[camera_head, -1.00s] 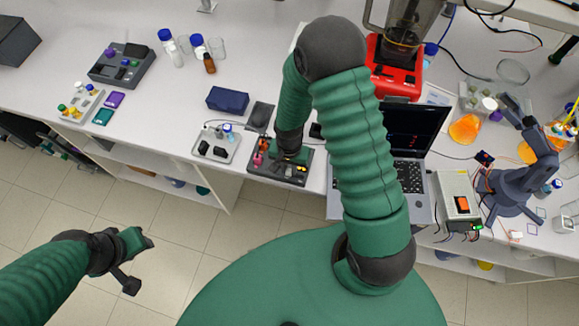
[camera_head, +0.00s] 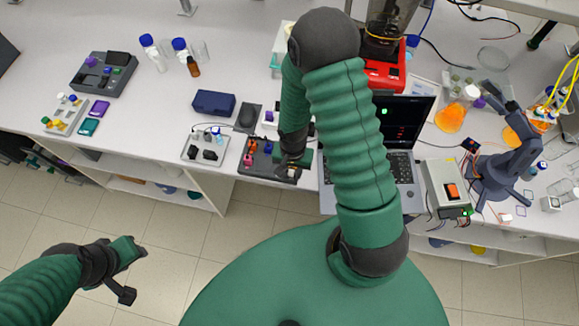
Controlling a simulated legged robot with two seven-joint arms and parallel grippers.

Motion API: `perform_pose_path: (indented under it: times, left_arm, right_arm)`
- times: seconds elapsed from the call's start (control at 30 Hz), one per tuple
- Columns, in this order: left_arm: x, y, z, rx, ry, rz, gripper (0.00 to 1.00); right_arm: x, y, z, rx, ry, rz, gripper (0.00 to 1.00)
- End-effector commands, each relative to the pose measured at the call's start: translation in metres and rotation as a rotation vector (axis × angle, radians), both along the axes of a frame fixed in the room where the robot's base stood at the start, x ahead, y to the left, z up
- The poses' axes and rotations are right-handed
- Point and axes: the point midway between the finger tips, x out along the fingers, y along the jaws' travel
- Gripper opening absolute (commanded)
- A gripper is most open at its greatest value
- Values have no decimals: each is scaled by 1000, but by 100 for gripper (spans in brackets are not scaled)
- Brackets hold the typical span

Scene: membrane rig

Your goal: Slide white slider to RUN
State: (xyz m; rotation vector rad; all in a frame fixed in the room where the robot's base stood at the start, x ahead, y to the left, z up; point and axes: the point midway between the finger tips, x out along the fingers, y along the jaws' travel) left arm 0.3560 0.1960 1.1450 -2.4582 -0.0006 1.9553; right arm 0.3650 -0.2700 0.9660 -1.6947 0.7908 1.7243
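A dark panel (camera_head: 256,170) with small orange and magenta knobs (camera_head: 250,152) lies at the table's front edge, left of the laptop. My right gripper (camera_head: 291,172) is low over the right part of this panel, pointing down. Its fingers are small and partly covered by my own arm, so I cannot tell whether they are open or touching anything. I cannot make out the white slider or a RUN label; the gripper hides part of the panel. My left gripper (camera_head: 131,269) is over the floor at lower left, its fingers apart and empty.
A laptop (camera_head: 408,135) stands right of the panel, with a power box (camera_head: 446,188) beyond it. A pale tray (camera_head: 205,147) with dark parts lies left of the panel. A blue case (camera_head: 214,103) and a dark grey pad (camera_head: 247,118) lie behind.

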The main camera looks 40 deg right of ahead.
Motion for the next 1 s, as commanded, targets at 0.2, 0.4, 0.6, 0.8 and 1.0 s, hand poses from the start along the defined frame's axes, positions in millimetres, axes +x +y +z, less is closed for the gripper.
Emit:
perform_pose_path:
  times: [0.2, 0.4, 0.6, 0.8, 1.0]
  left_arm:
    - [0, 0, 0, 0, 0, 0, 36]
    - [0, 0, 0, 0, 0, 0, 36]
    - [0, 0, -3, 0, 0, 0, 36]
    - [0, 0, -6, 0, 0, 0, 36]
    - [0, 0, -8, 0, 0, 0, 36]
  right_arm:
    - [3, -1, 0, -1, -6, -1, 40]
    - [6, -2, 3, -2, -10, -1, 40]
    - [7, -2, 38, -4, -18, -2, 40]
    - [6, -2, 98, -4, -20, -3, 40]
    - [6, -1, 148, -3, -15, -1, 40]
